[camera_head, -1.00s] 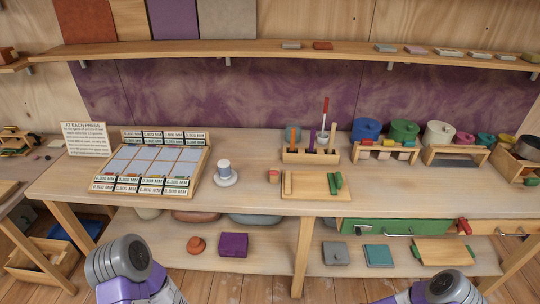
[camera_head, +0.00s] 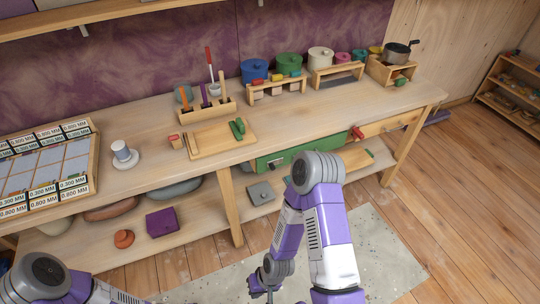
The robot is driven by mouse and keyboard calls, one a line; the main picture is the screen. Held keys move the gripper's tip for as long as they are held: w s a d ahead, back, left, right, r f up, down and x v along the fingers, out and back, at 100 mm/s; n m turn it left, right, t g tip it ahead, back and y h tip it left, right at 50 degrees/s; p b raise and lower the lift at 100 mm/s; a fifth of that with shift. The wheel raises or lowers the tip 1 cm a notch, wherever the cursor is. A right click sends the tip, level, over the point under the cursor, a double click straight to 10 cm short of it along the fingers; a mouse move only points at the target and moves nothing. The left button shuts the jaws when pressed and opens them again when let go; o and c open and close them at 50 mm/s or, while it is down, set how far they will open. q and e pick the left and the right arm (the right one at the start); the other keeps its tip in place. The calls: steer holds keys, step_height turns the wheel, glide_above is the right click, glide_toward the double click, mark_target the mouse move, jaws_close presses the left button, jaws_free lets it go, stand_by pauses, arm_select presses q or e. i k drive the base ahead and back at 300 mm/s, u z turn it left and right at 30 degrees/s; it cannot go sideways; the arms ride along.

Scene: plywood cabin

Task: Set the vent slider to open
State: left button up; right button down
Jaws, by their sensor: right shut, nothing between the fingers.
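I cannot make out a part that is clearly the vent slider. A wooden box (camera_head: 389,71) with a dark pan (camera_head: 397,54) on it stands at the right end of the bench, with a small green piece (camera_head: 401,82) at its front. A red piece (camera_head: 357,133) sits at the bench's front edge, between the green drawer front and the wooden one. My right gripper (camera_head: 268,294) is low at the bottom edge, small and partly cut off, shut and empty, well away from the box. My left gripper is out of view; only its arm shows at lower left.
The bench (camera_head: 330,104) has a clear strip along its front right. A wooden tray (camera_head: 222,139), a tool rack (camera_head: 206,112) and coloured pots (camera_head: 289,65) stand on it. The green drawer (camera_head: 300,151) is beneath. Open floor (camera_head: 460,190) lies to the right.

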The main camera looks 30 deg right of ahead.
mark_target(271, 164)
steer(key=u, duration=0.5)
steer(key=k, duration=1)
steer(key=z, duration=0.8)
steer(key=i, duration=1.3)
steer(key=u, duration=0.1)
